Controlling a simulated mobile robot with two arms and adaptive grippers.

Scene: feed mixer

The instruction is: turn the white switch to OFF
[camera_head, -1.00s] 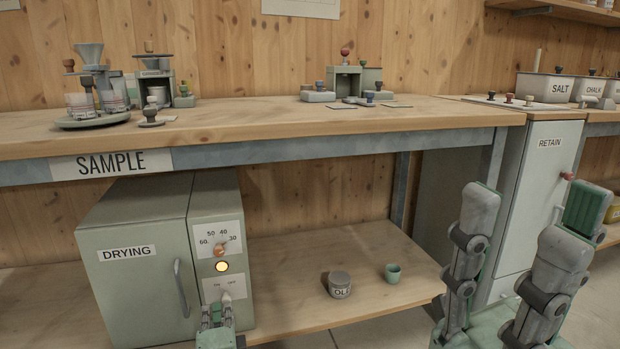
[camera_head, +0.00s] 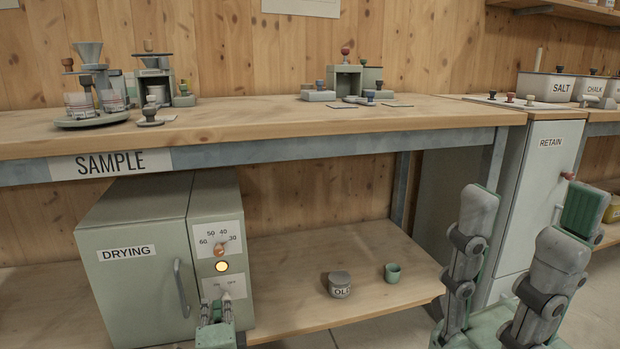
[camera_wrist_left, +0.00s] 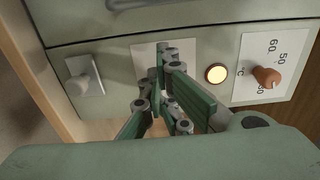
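The grey-green DRYING oven (camera_head: 130,262) stands under the bench. Its front panel has a switch plate (camera_head: 222,286) with ON and OFF marks below the lit yellow lamp (camera_head: 222,267). A small pale switch lever (camera_head: 226,295) seems to show there, partly hidden by my left gripper (camera_head: 215,305). In the left wrist view the left gripper's fingers (camera_wrist_left: 165,65) converge in front of the plate (camera_wrist_left: 148,58) and hide the lever; its setting and any grip on it cannot be made out. My right gripper (camera_head: 525,225) is open and empty at the right.
An orange dial (camera_head: 220,250) sits above the lamp. The door handle (camera_head: 181,288) is left of the panel.

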